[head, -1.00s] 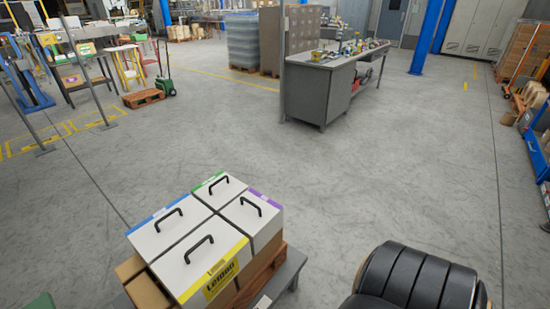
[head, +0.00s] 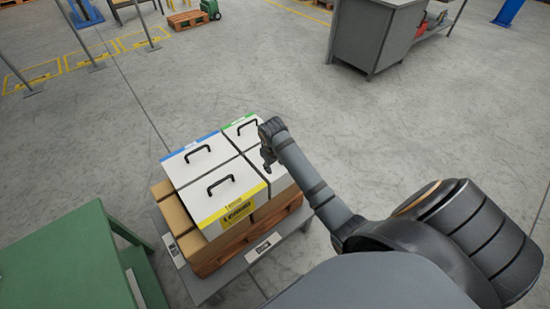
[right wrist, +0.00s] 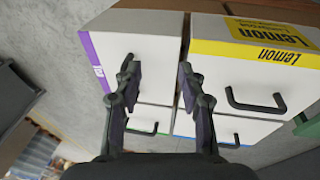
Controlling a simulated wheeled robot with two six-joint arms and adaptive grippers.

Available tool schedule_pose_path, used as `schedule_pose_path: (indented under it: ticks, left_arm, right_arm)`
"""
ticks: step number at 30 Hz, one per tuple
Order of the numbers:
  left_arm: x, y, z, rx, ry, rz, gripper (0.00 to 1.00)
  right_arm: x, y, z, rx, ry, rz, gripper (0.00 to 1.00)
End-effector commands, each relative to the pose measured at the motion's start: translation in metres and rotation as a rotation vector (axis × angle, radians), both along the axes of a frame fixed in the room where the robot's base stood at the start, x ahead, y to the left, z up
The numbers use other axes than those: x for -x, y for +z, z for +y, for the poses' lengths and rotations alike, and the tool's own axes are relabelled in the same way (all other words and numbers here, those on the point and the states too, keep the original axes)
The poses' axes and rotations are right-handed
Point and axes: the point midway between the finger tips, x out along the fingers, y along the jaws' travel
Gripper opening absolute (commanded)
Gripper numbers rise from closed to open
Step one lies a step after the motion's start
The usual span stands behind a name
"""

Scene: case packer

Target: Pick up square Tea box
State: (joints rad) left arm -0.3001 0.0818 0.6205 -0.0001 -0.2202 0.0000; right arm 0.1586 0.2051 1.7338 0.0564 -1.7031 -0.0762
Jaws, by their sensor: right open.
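Several square white-topped boxes with black handles stand together. The yellow-striped box (head: 215,190) reads "Lemon". A blue-striped box (head: 183,163) and a green-striped box (head: 238,142) are behind it. A purple-striped box (right wrist: 150,48) shows in the right wrist view. In the head view my right arm partly covers it. My left gripper is not in view.
A green table (head: 65,262) stands at the lower left. A grey workbench (head: 370,35) is at the back. Open floor lies between.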

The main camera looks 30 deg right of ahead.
Motion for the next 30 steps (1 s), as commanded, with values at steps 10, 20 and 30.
schedule_pose_path:
  ticks: [10, 20, 30]
  left_arm:
    - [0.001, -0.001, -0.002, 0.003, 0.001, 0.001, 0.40]
    - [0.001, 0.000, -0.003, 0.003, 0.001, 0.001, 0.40]
    - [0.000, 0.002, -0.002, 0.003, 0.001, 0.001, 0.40]
  right_arm:
    - [-0.068, 0.042, -0.034, -0.008, -0.048, 0.059, 0.40]
    - [-0.087, 0.059, -0.046, -0.020, -0.066, 0.083, 0.40]
    - [-0.092, 0.011, -0.053, -0.021, -0.066, 0.082, 0.40]
